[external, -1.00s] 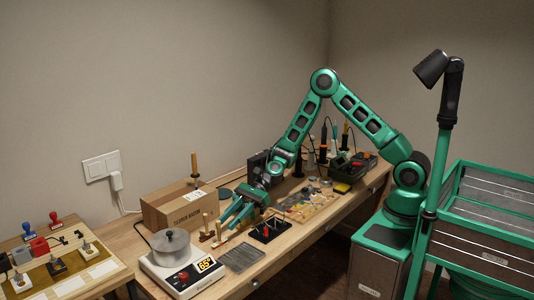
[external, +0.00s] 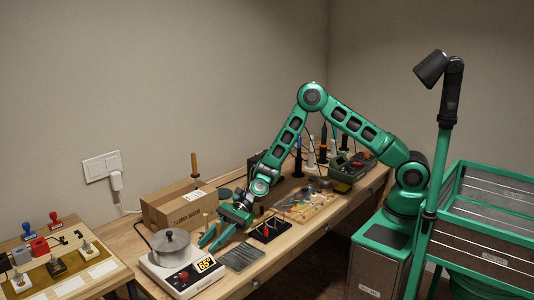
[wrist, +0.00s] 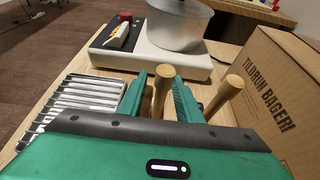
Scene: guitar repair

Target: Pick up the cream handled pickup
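My gripper (external: 212,240) reaches low over the bench, fingers pointing toward the scale. In the wrist view the fingers (wrist: 159,92) are apart, with one upright tan wooden handle (wrist: 160,88) standing between them. I cannot tell whether either finger touches it. A second tan handle (wrist: 225,94) stands outside the right finger. The bases of both handles are hidden by my gripper, so I cannot tell which is the cream pickup. At the far left, a wooden board (external: 70,287) holds several handled pieces, including a pale one (external: 88,251) and a black one (external: 57,267).
A cardboard box (external: 172,209) is close on the wall side. A ribbed grey plate (external: 242,257) and a black tray with probes (external: 269,230) lie on the front side.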

